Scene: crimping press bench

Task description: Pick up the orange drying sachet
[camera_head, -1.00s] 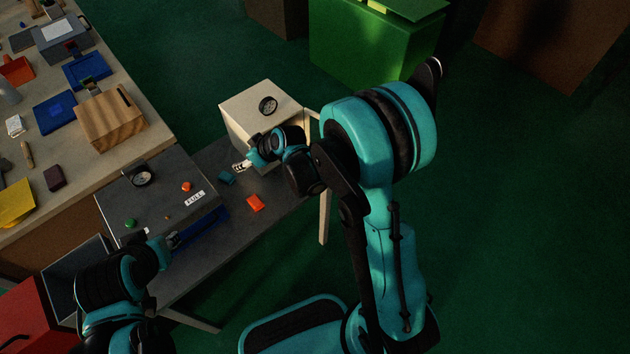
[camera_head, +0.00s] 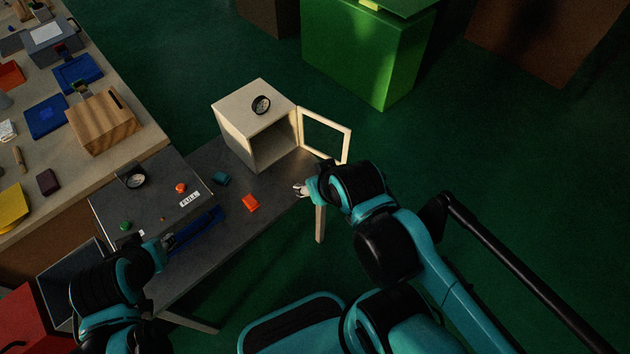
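The orange drying sachet (camera_head: 250,203) lies flat on the dark grey bench (camera_head: 232,248), in front of the open white cabinet (camera_head: 238,122). My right gripper (camera_head: 299,190) is over the bench's right end, to the right of the sachet and apart from it. Its pale fingertips are too small to tell open from shut. My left gripper (camera_head: 168,243) is at the front of the grey press box (camera_head: 155,185), beside a blue drawer-like part (camera_head: 198,232). Whether it grips anything is unclear.
The cabinet's framed door (camera_head: 325,136) stands open to the right. A teal piece (camera_head: 221,178) lies left of the sachet. The press box carries a gauge, red and green buttons and a FULL label. A wooden box (camera_head: 102,122) stands on the left table.

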